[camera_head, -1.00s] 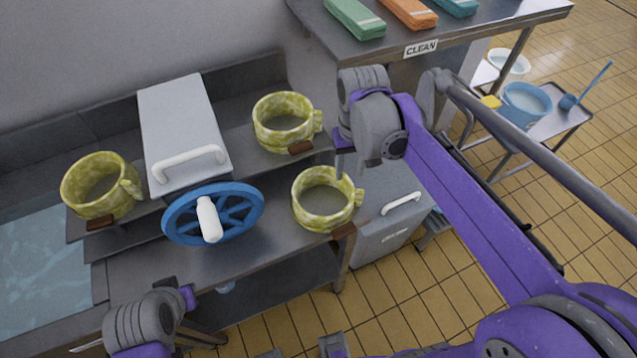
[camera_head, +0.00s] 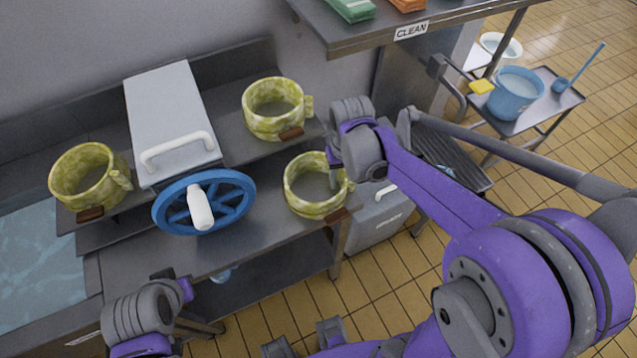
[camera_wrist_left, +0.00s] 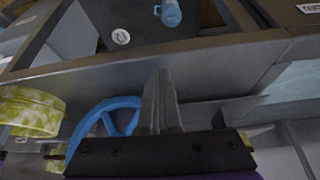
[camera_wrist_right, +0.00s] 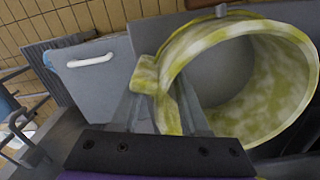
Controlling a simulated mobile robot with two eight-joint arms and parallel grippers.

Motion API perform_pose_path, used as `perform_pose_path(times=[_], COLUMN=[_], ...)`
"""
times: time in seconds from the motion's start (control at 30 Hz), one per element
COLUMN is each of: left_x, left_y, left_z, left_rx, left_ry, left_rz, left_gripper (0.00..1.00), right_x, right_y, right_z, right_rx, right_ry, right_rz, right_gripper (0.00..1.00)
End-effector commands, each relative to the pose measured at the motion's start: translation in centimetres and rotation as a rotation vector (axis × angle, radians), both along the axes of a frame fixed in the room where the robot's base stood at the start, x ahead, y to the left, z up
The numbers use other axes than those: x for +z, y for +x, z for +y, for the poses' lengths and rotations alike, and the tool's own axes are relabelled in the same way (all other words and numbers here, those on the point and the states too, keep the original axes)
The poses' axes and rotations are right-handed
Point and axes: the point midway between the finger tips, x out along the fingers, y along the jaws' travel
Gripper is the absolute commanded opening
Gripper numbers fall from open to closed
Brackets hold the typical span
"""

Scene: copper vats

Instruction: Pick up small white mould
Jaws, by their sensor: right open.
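No plainly white mould shows; three round moulds are mottled yellow-green and cream, each with a side lug. The front-right mould (camera_head: 300,200) stands on the metal bench, and it fills the right of the right wrist view (camera_wrist_right: 275,105). My right gripper (camera_head: 335,174) is at its right side, open. In the right wrist view its fingers (camera_wrist_right: 158,98) stand either side of the mould's lug and near wall; contact cannot be told. Another mould (camera_head: 262,122) is behind, and a third (camera_head: 75,188) is at the left. My left gripper (camera_wrist_left: 161,90) is shut and empty by the bench front.
A blue handwheel (camera_head: 235,208) and a grey box lid (camera_head: 172,110) stand between the moulds. A water basin (camera_head: 40,265) is at the left. A shelf marked CLEAN (camera_head: 360,42) overhangs at the back right. A cart (camera_head: 545,108) holds a blue bucket (camera_head: 515,95).

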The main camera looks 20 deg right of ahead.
Motion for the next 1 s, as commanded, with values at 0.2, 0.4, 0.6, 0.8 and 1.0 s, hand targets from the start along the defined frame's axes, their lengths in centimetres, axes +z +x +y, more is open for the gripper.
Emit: perform_pose_path(times=[0.2, 0.4, 0.6, 0.8, 1.0], left_x=[0.02, 0.01, 0.02, 0.02, 0.02], left_y=[0.0, 0.0, 0.0, 0.0, 0.0], left_z=[0.0, 0.0, 0.0, 0.0, 0.0], left_rx=[0.0, 0.0, 0.0, 0.0, 0.0], left_ry=[0.0, 0.0, 0.0, 0.0, 0.0], left_rz=[0.0, 0.0, 0.0, 0.0, 0.0], left_gripper=[0.0, 0.0, 0.0, 0.0, 0.0], right_x=[0.06, 0.07, 0.07, 0.08, 0.08], right_y=[0.01, 0.0, 0.0, 0.0, 0.0], right_z=[0.01, 0.01, 0.0, 0.01, 0.0], right_rx=[0.0, 0.0, 0.0, 0.0, 0.0], right_ry=[0.0, 0.0, 0.0, 0.0, 0.0], right_rz=[0.0, 0.0, 0.0, 0.0, 0.0], right_gripper=[0.25, 0.0, 0.0, 0.0, 0.0])
